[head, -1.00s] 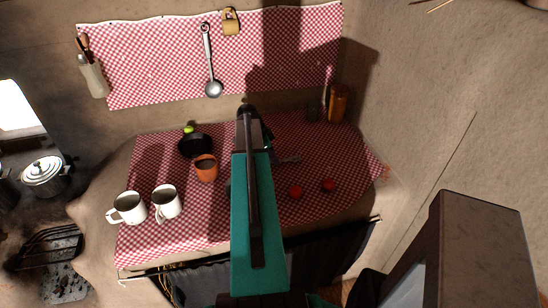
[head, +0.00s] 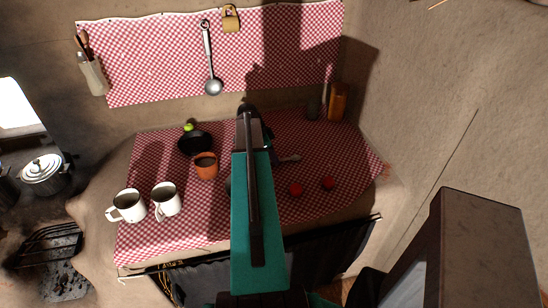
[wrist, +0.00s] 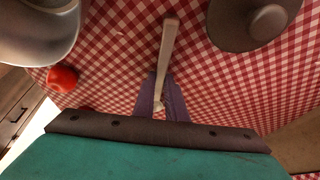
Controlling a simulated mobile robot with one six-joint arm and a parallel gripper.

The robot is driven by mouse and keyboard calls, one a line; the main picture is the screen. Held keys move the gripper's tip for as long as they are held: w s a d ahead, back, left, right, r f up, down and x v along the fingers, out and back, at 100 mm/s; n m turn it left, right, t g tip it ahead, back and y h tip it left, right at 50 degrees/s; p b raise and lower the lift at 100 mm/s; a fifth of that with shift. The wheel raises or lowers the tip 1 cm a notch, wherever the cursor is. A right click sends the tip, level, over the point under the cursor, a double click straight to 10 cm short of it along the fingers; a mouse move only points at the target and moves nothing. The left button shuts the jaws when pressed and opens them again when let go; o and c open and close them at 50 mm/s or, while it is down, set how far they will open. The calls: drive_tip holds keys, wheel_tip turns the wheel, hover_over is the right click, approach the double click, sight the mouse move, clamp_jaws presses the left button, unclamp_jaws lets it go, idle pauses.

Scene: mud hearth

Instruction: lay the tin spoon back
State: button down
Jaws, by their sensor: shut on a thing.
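My gripper (wrist: 160,84) is shut on a pale, thin, stick-like piece, which I take to be the tin spoon (wrist: 169,45). It runs from between the fingers toward the top of the wrist view, over the checked cloth (wrist: 120,60). In the head view my arm covers most of the gripper. The spoon (head: 291,157) shows there as a small grey end just right of the arm. I cannot tell whether it touches the cloth.
An amber jar (head: 338,101) stands at the back right. A ladle (head: 211,62) hangs on the wall.

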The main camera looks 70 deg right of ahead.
drive_tip(key=shift+f, duration=0.25)
drive_tip(key=c, duration=1.7)
unclamp_jaws()
drive_tip(key=shift+r, duration=0.1)
drive_tip(key=shift+b+v, duration=1.85)
drive_tip(key=shift+v, duration=5)
drive_tip(key=shift+s, duration=0.1)
